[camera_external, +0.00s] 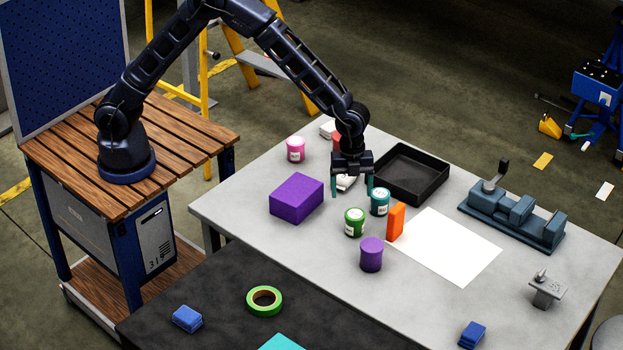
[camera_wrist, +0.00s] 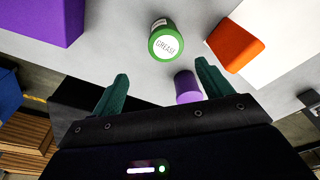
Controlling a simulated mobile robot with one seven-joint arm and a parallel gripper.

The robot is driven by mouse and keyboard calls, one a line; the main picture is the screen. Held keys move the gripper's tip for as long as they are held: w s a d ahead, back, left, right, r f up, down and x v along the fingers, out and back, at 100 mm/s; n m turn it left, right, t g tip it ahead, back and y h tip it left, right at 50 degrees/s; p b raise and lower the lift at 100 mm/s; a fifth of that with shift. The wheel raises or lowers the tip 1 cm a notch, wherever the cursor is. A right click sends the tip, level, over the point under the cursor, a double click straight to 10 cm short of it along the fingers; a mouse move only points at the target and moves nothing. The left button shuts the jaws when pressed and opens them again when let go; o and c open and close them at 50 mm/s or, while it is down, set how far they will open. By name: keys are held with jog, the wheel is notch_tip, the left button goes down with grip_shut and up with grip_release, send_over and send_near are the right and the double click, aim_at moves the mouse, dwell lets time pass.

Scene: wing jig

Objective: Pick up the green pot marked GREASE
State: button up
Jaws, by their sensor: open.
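The green pot marked GREASE (camera_external: 354,222) stands upright on the grey table, with a white label and a white lid face. In the wrist view the pot (camera_wrist: 166,42) lies ahead of the fingers, and the word GREASE is readable on its lid. My gripper (camera_external: 352,190) is open and empty above the table, behind the pot in the external view. Its two teal fingers also show in the wrist view (camera_wrist: 160,85), apart from the pot, with nothing between them but the view of the table and a purple pot beyond.
A teal pot (camera_external: 379,201), an orange block (camera_external: 396,222) and a purple pot (camera_external: 371,254) stand close around the green pot. A purple box (camera_external: 297,198) is to its left. A black tray (camera_external: 437,181) and a white sheet (camera_external: 452,250) lie to the right.

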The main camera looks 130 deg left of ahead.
aim_at(355, 214)
jog(key=shift+w+a+f, duration=0.2)
jog(key=shift+a+f, duration=0.1)
jog(key=shift+f, duration=0.3)
jog(key=f, duration=0.5)
jog(key=shift+w+d, duration=0.25)
jog(key=shift+w+f, duration=0.2)
jog(key=shift+f, duration=1.2)
jog(key=shift+w+f, duration=0.15)
jog(key=shift+f, duration=1.2)
jog(key=shift+c, duration=0.2)
jog(key=c, duration=1.1)
